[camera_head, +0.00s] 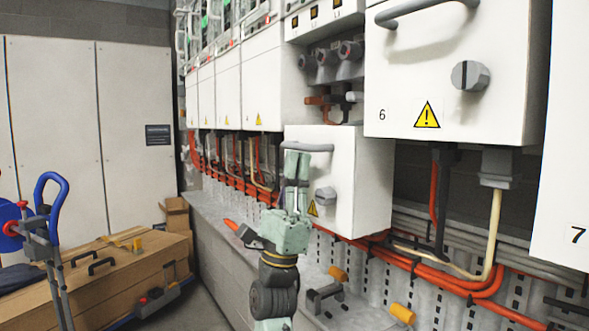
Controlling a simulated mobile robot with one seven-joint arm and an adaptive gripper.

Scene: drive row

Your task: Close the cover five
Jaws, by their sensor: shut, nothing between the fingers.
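Cover five (345,185) is most likely the white cover between the unit marked 6 and the white units to the left; its number does not show. It sits low, under an open bay (335,70) with grey connectors and orange parts exposed. It has a grey handle (307,147) at its top, a grey knob (325,196) and a yellow warning sign. My gripper (297,158) points up in front of the cover's left part, shut and empty, with its tips close to the handle. I cannot tell whether they touch it.
Closed cover 6 (455,80) is at the upper right, and unit 7 (565,190) at the right edge. Orange cables (440,277) run along the ledge below, with loose tools. A wooden crate (110,275) and blue-handled trolley (50,215) stand left.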

